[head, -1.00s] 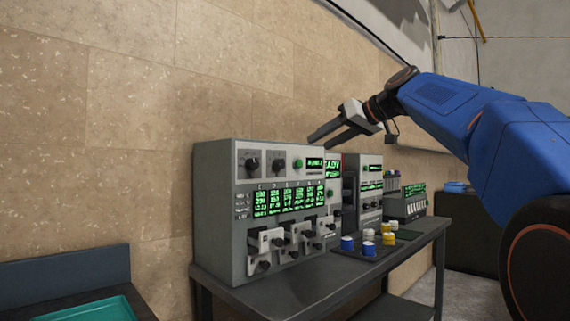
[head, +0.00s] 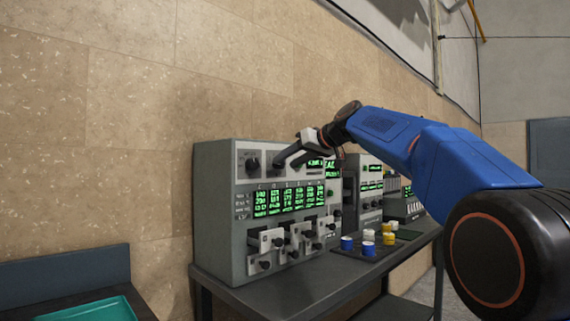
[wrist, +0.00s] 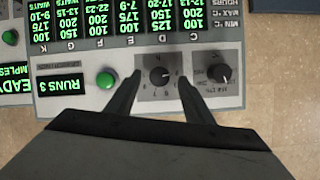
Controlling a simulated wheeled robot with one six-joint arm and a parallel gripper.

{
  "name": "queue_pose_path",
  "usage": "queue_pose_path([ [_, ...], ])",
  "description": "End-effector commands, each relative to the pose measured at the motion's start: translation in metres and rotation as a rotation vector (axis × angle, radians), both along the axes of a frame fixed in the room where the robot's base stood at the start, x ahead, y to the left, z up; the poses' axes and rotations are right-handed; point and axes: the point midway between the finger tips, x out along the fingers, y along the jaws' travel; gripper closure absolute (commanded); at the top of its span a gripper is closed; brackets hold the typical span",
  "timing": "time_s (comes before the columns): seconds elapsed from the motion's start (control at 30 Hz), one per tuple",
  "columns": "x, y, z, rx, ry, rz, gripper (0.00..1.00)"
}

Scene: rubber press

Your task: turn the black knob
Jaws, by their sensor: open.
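Two black knobs sit on grey plates on the upper front of the control panel (head: 217,205). The wrist view is upside down; one knob (wrist: 159,76) there lies between my two fingers, with a gap on each side. The other knob (wrist: 219,73) is to its right, outside the fingers; in the head view it is the left knob (head: 252,163). My gripper (head: 285,163) is open, its fingertips at the panel's upper front, covering the right knob in the head view. I cannot tell whether the fingertips touch the plate.
A green button (wrist: 106,79) is just left of the fingers in the wrist view. Green displays (head: 289,199) and several levers (head: 279,243) are lower on the panel. A tiled wall is behind.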

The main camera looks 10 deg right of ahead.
Motion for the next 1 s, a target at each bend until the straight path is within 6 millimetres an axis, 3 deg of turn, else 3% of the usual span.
queue_pose_path([
  [0.2,0.015,0.010,-0.007,-0.001,0.000,0.001,0.53],
  [0.57,0.018,0.011,-0.008,-0.001,0.000,-0.001,0.53],
  [0.73,0.018,0.011,-0.008,-0.001,0.000,-0.001,0.93],
  [1.0,0.018,0.011,-0.008,0.015,0.009,0.000,0.94],
])
